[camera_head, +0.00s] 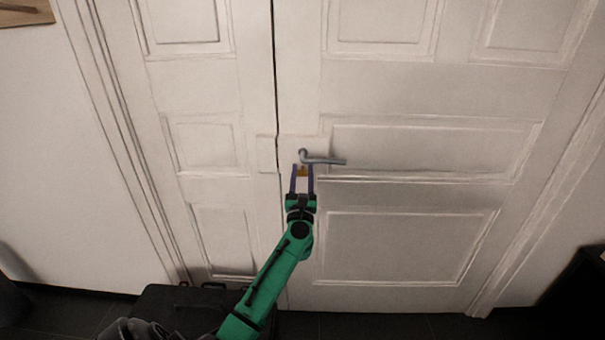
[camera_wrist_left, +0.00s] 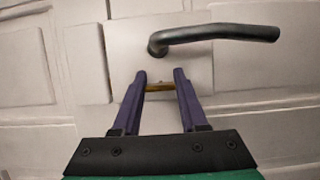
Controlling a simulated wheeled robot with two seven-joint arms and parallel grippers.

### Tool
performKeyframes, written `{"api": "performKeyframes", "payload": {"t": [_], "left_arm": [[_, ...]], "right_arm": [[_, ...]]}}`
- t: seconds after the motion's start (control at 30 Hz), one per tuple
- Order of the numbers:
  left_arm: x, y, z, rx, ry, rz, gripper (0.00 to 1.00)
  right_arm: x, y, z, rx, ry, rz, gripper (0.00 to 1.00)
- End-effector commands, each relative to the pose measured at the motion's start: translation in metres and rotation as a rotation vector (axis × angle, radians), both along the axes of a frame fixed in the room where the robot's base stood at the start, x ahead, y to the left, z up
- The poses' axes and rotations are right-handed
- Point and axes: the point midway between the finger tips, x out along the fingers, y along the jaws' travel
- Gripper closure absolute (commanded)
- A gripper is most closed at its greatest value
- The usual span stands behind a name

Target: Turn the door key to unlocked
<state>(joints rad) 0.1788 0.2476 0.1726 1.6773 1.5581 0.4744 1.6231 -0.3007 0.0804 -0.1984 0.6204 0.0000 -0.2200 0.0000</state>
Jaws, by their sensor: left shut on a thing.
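The white double door (camera_head: 400,195) is closed and fills most of the head view. A grey lever handle (camera_head: 325,159) points to the right on the right leaf; it also shows at the top of the left wrist view (camera_wrist_left: 215,37). Below it is a small brass-coloured door key (camera_wrist_left: 160,87), seen between the fingertips; it shows as a small orange-brown patch in the head view (camera_head: 302,171). My left gripper (camera_head: 302,172) is shut on the key, with one purple finger on each side. The keyhole is hidden and the key's turn angle is hard to tell. My right gripper is not in view.
A dark box-like object (camera_head: 160,305) stands low at the left, in front of the door. A dark item (camera_head: 585,285) is at the lower right edge. The handle sits just above my left fingertips. The space right of my left arm is clear.

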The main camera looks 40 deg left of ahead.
Motion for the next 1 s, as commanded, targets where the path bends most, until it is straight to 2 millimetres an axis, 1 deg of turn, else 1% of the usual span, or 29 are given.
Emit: {"api": "performKeyframes", "payload": {"t": [0.27, 0.43, 0.67, 1.0], "left_arm": [[0.000, 0.000, 0.001, 0.047, 0.036, 0.002, 1.00], [0.000, 0.000, 0.003, 0.123, 0.093, 0.001, 1.00], [0.000, -0.001, 0.004, 0.278, 0.212, -0.001, 1.00], [0.001, -0.001, 0.005, 0.537, 0.408, 0.000, 1.00]], "right_arm": [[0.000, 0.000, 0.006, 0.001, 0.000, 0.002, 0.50], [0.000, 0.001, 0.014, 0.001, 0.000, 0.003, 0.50], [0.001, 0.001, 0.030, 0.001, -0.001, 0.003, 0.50], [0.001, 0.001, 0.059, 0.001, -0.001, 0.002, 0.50]]}}
